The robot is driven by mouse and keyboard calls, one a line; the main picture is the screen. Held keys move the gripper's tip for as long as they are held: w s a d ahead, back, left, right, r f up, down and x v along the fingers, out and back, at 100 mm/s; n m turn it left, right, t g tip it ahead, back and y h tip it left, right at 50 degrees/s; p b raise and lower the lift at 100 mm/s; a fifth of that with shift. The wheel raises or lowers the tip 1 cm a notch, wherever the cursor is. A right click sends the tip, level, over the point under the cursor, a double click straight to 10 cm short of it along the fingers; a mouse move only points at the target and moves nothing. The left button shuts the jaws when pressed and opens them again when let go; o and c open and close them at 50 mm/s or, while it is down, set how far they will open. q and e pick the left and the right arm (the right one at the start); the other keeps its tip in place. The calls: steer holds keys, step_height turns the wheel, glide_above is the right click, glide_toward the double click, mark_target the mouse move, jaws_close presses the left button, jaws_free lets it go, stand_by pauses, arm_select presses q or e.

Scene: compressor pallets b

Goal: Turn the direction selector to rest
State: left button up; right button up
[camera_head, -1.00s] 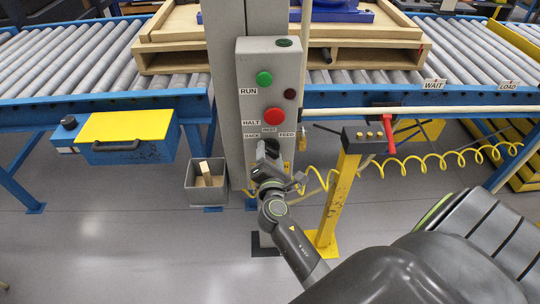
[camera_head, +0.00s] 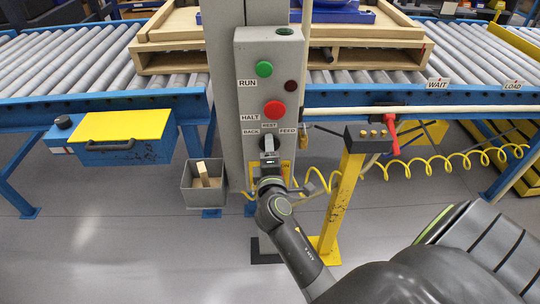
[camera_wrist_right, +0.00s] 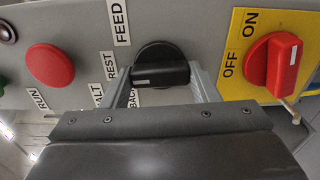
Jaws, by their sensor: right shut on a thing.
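The direction selector (camera_head: 269,143) is a black knob low on the grey control box (camera_head: 242,80), under labels BACK, REST and FEED. It also shows in the right wrist view (camera_wrist_right: 162,71), where its white mark points left, toward the REST label (camera_wrist_right: 110,66). In the head view the knob stands about upright below REST. My right gripper (camera_head: 270,156) comes from below and is shut on the knob, one finger at each end of it in the wrist view. My left gripper is not in view.
Above the selector are a red HALT button (camera_head: 274,110) and a green RUN button (camera_head: 264,69). A red OFF/ON switch on a yellow plate (camera_wrist_right: 242,72) sits close by. A yellow post (camera_head: 340,200) with a coiled hose stands right, a grey bin (camera_head: 206,198) left.

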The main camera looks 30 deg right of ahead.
steer(key=shift+m, duration=0.4)
steer(key=o, duration=1)
